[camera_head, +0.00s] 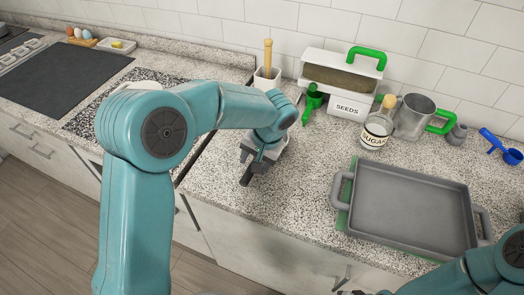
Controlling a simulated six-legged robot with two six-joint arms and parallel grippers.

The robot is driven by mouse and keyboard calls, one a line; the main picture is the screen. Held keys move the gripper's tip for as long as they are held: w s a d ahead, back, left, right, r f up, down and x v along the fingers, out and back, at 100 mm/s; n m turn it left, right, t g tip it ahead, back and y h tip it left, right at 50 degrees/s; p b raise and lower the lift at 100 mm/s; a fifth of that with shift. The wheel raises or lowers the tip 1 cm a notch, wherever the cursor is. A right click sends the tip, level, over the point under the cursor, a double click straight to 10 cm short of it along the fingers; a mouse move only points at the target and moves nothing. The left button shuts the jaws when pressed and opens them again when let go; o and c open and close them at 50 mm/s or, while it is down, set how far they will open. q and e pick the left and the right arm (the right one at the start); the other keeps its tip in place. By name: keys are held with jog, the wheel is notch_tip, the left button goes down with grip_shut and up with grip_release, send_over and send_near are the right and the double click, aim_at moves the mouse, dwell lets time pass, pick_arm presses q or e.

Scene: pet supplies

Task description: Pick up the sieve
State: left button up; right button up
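No mesh sieve is clearly recognisable. The likeliest match is a grey metal cup (411,118) with a green side handle (441,124), standing at the back right beside the sugar jar. My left gripper (249,169) points down over the counter in the middle, well left of and nearer than the cup. Its dark fingers are partly hidden by its own wrist, so its opening is unclear. My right arm comes in at the lower right. Its gripper (350,292) is at the bottom edge, mostly cut off, in front of the grey tray.
A grey tray (413,211) fills the right counter. Behind stand a seeds box (347,107), a green scoop (312,104), a sugar jar (376,131) and a white holder (266,82). Blue measuring spoons (510,156) lie far right. Speckled counter is clear left of the tray.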

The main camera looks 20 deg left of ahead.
pick_arm(q)
jog(key=shift+x, duration=0.8)
grip_shut()
jog(key=shift+d, duration=0.1)
jog(key=shift+r, duration=0.1)
notch_tip(320, 180, up, 20)
